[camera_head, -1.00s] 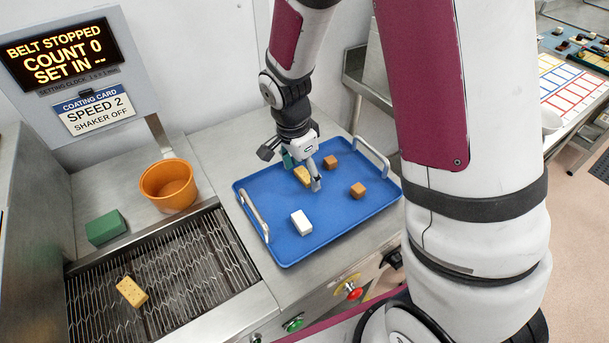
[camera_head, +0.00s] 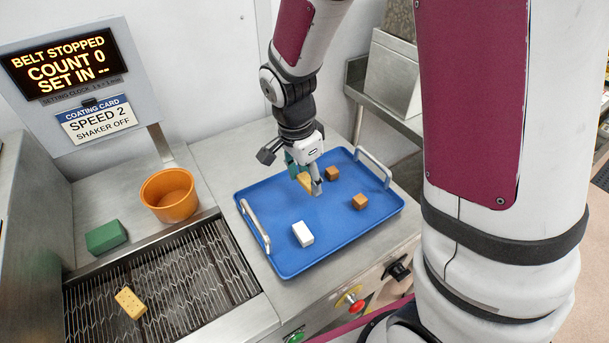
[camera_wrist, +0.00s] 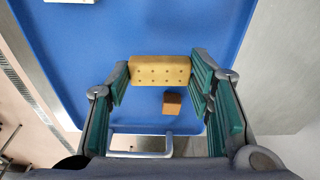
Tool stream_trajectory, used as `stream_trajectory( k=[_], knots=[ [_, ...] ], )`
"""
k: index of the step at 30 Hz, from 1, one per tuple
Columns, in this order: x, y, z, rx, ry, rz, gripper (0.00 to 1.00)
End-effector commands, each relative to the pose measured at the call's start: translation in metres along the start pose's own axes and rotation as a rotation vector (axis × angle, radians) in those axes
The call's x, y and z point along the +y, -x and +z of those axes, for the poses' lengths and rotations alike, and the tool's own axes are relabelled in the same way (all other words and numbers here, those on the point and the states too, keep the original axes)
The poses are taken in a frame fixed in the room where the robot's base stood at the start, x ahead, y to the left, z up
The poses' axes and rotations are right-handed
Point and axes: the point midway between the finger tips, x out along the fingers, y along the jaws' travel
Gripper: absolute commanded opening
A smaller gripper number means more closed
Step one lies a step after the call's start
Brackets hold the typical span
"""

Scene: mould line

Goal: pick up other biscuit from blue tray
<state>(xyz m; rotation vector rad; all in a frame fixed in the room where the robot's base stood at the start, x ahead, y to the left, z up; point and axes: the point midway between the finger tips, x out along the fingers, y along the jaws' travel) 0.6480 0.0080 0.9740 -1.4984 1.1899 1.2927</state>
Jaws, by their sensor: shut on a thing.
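The yellow biscuit (camera_head: 305,181) with small dimples is at the blue tray (camera_head: 285,258). My gripper (camera_head: 306,180) is shut on this biscuit, low over the tray. In the wrist view the biscuit (camera_wrist: 160,70) lies crosswise between the two green-padded fingers, which touch its ends. I cannot tell whether it touches the tray floor. Another yellow biscuit (camera_head: 130,302) lies on the wire belt at the left.
Two brown cubes (camera_head: 360,201) (camera_head: 332,173) and a white block (camera_head: 302,233) lie on the tray. The tray has raised metal handles (camera_head: 256,226). An orange bowl (camera_head: 169,195) and a green block (camera_head: 106,236) stand beside the wire belt (camera_head: 190,275).

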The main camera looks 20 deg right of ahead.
Motion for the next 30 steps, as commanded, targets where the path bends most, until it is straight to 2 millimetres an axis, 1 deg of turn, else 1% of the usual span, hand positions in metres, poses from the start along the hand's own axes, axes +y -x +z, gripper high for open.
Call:
stream_trajectory(
  k=[1, 6, 12, 17, 18, 25, 30],
  knots=[
    [0.011, 0.003, 0.005, 0.000, 0.003, -0.003, 0.36],
    [0.046, 0.009, 0.020, 0.001, 0.004, -0.004, 0.36],
    [0.080, 0.014, 0.034, 0.000, 0.003, -0.005, 0.36],
    [0.102, 0.018, 0.043, 0.000, 0.004, -0.004, 0.36],
    [0.106, 0.019, 0.044, 0.001, 0.001, -0.002, 0.36],
    [0.108, 0.022, 0.045, 0.002, 0.000, 0.000, 0.36],
    [0.114, 0.024, 0.047, 0.003, -0.001, 0.001, 0.36]
  ],
)
